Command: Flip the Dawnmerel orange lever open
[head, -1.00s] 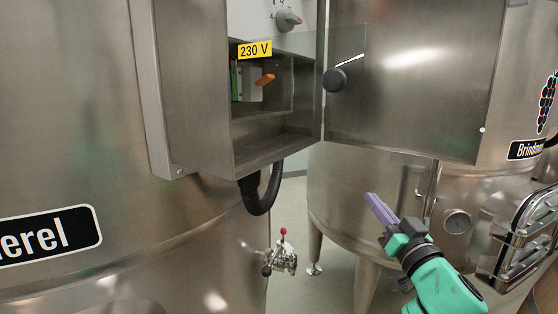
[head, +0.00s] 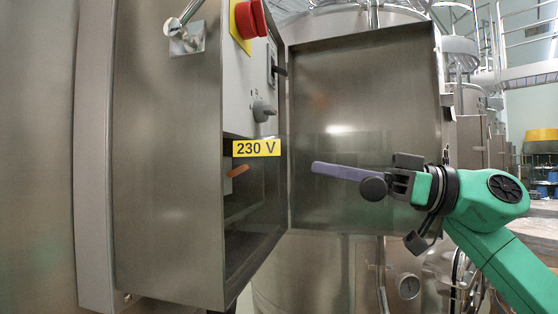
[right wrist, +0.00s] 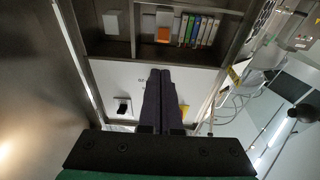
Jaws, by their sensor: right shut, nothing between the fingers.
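The orange lever (head: 239,171) sits inside the lower part of an open steel control box, just under the yellow 230 V label (head: 257,148). In the right wrist view the orange lever (right wrist: 163,34) is on a white block beyond my fingertips. My right gripper (head: 318,167) is shut and empty, its purple fingers pointing left toward the box opening. The fingertips are apart from the lever, to its right in the head view. The right wrist view shows the two fingers (right wrist: 160,72) side by side. My left gripper is out of view.
Above the lever are a grey rotary switch (head: 263,110) and a red button (head: 250,18). Several coloured modules (right wrist: 197,31) sit beside the lever.

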